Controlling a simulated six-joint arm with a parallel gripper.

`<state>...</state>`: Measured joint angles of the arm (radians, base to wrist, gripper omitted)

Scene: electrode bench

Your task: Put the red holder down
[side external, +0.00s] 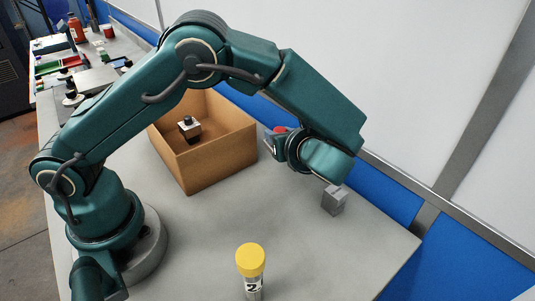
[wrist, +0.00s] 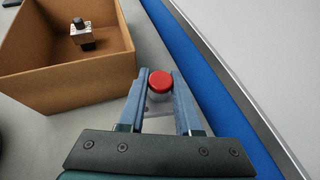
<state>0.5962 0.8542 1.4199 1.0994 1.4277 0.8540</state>
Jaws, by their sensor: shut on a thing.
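The red holder shows as a round red top in the wrist view (wrist: 161,81), between my fingertips, with a pale, partly see-through body below it. In the side view only a bit of its red top (side external: 280,130) shows behind my gripper (side external: 271,144). My gripper (wrist: 159,86) is shut on the holder, beside the cardboard box and near the blue back wall strip. My wrist hides the holder's lower part in the side view. I cannot tell whether its base touches the table.
An open cardboard box (side external: 220,160) stands left of my gripper, with a black-topped metal piece (side external: 189,128) inside. A grey block (side external: 334,200) stands to the right. A yellow-capped tube (side external: 250,262) stands in front. The table (side external: 330,255) between them is clear.

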